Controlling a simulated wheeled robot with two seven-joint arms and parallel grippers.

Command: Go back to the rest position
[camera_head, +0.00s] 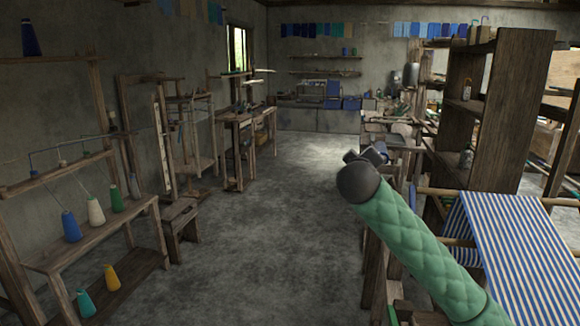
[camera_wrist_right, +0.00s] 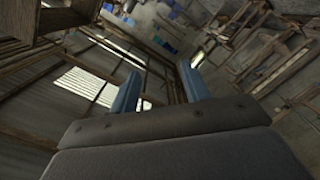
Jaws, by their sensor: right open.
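My right arm, in a green quilted sleeve, reaches in from the lower right of the head view. It ends in my dark right gripper (camera_head: 366,154), which is raised in the air in front of the aisle, left of the striped cloth (camera_head: 508,240) as seen. In the right wrist view the gripper (camera_wrist_right: 158,88) has its two blue-grey fingers wide apart, with nothing between them. My left gripper is not in view.
A wooden shelf unit (camera_head: 508,95) and loom beams stand close on the right. A yarn rack (camera_head: 95,240) with several cones stands on the left, beside a small stool (camera_head: 180,213). The grey floor (camera_head: 270,240) between them is clear.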

